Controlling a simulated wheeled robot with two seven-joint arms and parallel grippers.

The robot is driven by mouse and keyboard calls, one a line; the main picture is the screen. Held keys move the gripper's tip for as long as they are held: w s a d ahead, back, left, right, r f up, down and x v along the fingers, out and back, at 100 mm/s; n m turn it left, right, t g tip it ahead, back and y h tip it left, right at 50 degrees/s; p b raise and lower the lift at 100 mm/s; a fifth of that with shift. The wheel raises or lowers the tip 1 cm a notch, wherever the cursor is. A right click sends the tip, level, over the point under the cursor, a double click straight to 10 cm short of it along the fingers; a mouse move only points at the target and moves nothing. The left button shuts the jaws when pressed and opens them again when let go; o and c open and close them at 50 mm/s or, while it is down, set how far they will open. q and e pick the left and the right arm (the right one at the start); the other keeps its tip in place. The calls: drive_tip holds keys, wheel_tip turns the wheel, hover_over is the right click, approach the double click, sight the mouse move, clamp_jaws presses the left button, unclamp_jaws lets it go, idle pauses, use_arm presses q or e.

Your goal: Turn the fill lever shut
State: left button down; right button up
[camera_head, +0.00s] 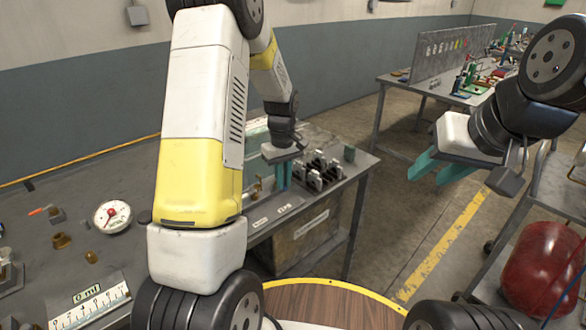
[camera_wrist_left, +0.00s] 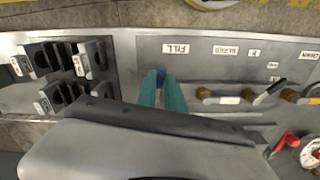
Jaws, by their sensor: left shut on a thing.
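My left gripper (camera_head: 283,178) reaches down to the valve panel on the bench, at the end nearest the black clips. In the left wrist view its teal fingers (camera_wrist_left: 161,92) are close together just below the FILL label (camera_wrist_left: 176,48). They are shut on the fill lever, which is mostly hidden between them; its angle cannot be told. Brass valves (camera_wrist_left: 205,93) with small levers sit in a row beside it, under the BLEED label (camera_wrist_left: 226,51) and others. My right gripper (camera_head: 440,170) hangs empty over the floor, its teal fingers apart.
A block of several black-and-white clips (camera_head: 318,170) stands close beside my left gripper. A dial gauge (camera_head: 112,215) and a scale marked in ml (camera_head: 90,302) lie along the bench to the left. A red tank (camera_head: 543,265) sits on a cart at right. The aisle floor is clear.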

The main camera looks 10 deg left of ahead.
use_arm(q)
drive_tip(key=shift+a+m, duration=0.1)
drive_tip(key=shift+m, duration=0.2)
drive_tip(key=m, duration=0.1)
drive_tip(key=a+m, duration=0.1)
drive_tip(key=m, duration=0.1)
drive_tip(key=shift+s, duration=0.3)
drive_tip(key=m, duration=0.1)
drive_tip(key=a+m, duration=0.1)
drive_tip(key=m, duration=0.3)
drive_tip(key=shift+s+a, duration=0.1)
drive_tip(key=shift+a, duration=0.25)
drive_tip(key=m, duration=0.1)
drive_tip(key=a+m, duration=0.1)
drive_tip(key=m, duration=0.1)
drive_tip(key=shift+a, duration=0.1)
drive_tip(key=shift+w+a+m, duration=0.25)
drive_tip(key=shift+m, duration=0.75)
drive_tip(key=shift+w+a+m, duration=0.2)
drive_tip(key=shift+a+m, duration=0.05)
drive_tip(key=shift+m, duration=0.75)
drive_tip(key=c, duration=1.5)
unclamp_jaws()
drive_tip(key=shift+o, duration=0.2)
